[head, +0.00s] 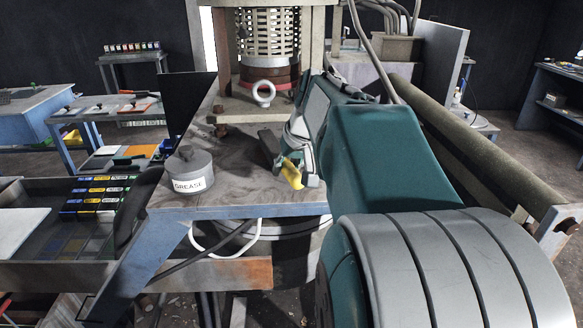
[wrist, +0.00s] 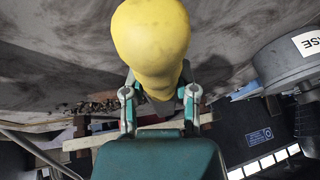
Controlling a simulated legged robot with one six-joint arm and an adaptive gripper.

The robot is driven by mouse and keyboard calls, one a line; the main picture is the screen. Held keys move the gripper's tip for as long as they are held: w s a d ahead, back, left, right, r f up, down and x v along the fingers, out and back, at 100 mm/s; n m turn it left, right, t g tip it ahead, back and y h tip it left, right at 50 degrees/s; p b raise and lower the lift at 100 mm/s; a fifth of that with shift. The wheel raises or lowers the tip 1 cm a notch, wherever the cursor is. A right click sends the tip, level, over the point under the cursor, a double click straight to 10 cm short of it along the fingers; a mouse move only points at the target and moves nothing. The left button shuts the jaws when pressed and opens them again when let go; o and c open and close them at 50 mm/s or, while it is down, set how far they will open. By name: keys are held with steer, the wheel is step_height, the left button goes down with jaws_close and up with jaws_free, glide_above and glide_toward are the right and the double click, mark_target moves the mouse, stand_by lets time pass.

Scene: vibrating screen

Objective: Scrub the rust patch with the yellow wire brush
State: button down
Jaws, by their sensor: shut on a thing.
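My gripper (wrist: 160,98) is shut on the yellow wire brush (wrist: 152,42), with one finger on each side of its handle. The rounded yellow handle fills the top middle of the wrist view; the bristles cannot be made out. In the head view my gripper (head: 299,170) is above the right part of the grey worktop, and the yellow brush handle (head: 291,174) sticks out toward the front left. An orange-brown rust patch (head: 255,273) shows on the right part of the beam under the worktop, below and left of my gripper, apart from the brush.
A grey grease pot (head: 190,168) stands at the worktop's left front. A dark bar (head: 268,145) lies just left of my gripper. A white looped hose (head: 225,250) hangs below the front edge, near the beam.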

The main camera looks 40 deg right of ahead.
mark_target(270, 175)
steer(key=shift+w+a+f, duration=0.1)
steer(key=shift+w+a, duration=0.65)
steer(key=shift+a, duration=0.25)
steer(key=shift+s+d, duration=0.75)
steer(key=shift+d, duration=0.15)
steer(key=shift+s+d, duration=0.7)
steer(key=shift+d, duration=0.2)
steer(key=shift+s+d, duration=0.65)
steer(key=shift+d, duration=0.3)
steer(key=shift+s+d, duration=0.65)
steer(key=shift+d, duration=0.25)
steer(key=shift+s+d+f, duration=0.1)
steer(key=shift+s+d, duration=0.7)
steer(key=shift+d, duration=0.2)
steer(key=shift+w+a+r, duration=0.15)
steer(key=shift+w+a, duration=1.45)
steer(key=shift+w, duration=0.05)
steer(key=shift+w+a+r, duration=0.1)
steer(key=shift+w+a, duration=1.5)
steer(key=shift+w, duration=0.05)
steer(key=shift+w+a+f, duration=0.15)
steer(key=shift+w+a, duration=0.8)
steer(key=shift+r, duration=2.5)
